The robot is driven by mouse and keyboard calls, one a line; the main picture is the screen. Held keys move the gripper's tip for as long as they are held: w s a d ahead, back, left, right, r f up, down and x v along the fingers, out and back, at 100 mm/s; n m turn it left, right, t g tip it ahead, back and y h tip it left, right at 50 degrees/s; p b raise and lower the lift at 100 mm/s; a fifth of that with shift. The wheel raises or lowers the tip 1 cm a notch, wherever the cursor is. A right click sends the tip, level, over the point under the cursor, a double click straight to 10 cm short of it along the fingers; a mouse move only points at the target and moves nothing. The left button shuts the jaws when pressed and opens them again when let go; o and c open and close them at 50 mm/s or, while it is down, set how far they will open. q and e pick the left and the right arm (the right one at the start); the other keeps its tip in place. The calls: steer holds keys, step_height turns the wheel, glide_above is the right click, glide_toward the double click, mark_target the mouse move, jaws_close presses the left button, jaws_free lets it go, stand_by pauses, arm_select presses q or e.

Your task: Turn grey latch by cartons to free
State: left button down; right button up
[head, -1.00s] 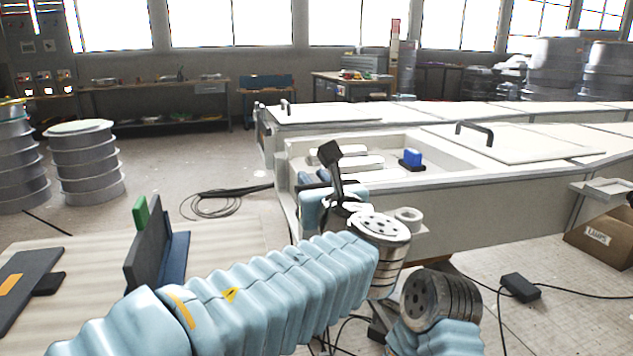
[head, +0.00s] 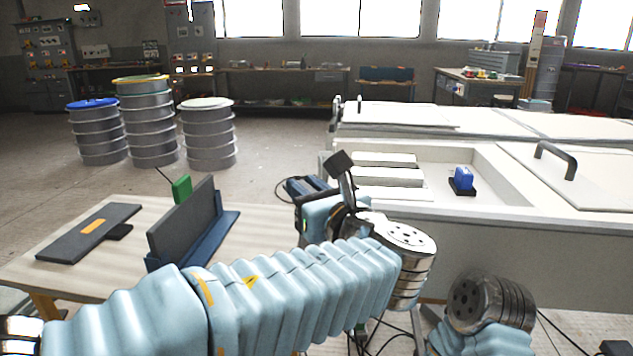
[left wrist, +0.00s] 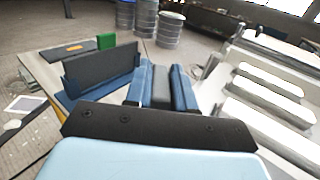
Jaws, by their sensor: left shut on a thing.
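My left gripper (head: 308,190) is at the gap between the wooden table and the white mould, in the head view. In the left wrist view its two blue fingers (left wrist: 160,88) close around a dark grey piece (left wrist: 160,86), whose full shape is hidden. An upright dark grey panel (head: 182,222) on a blue base stands on the table left of the gripper, with a green block (head: 181,189) behind its top. A flat grey plate with an orange stripe (head: 90,232) lies farther left. I cannot identify a latch or cartons. My right gripper is not in view.
The white mould (head: 480,235) fills the right side; its recess holds pale bars (head: 385,177) and a blue block (head: 463,178) on a black base. A dark handle (head: 556,160) stands on its lid. Drums (head: 208,135) stand behind the table (head: 60,275). Cables lie below.

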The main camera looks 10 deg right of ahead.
arm_select(q)
steer(key=shift+y, duration=0.3)
steer(key=c, duration=1)
jaws_free()
steer(key=shift+c, duration=0.2)
steer(key=v, duration=1.4)
steer(key=shift+r+b, duration=0.15)
steer(key=shift+b, duration=0.25)
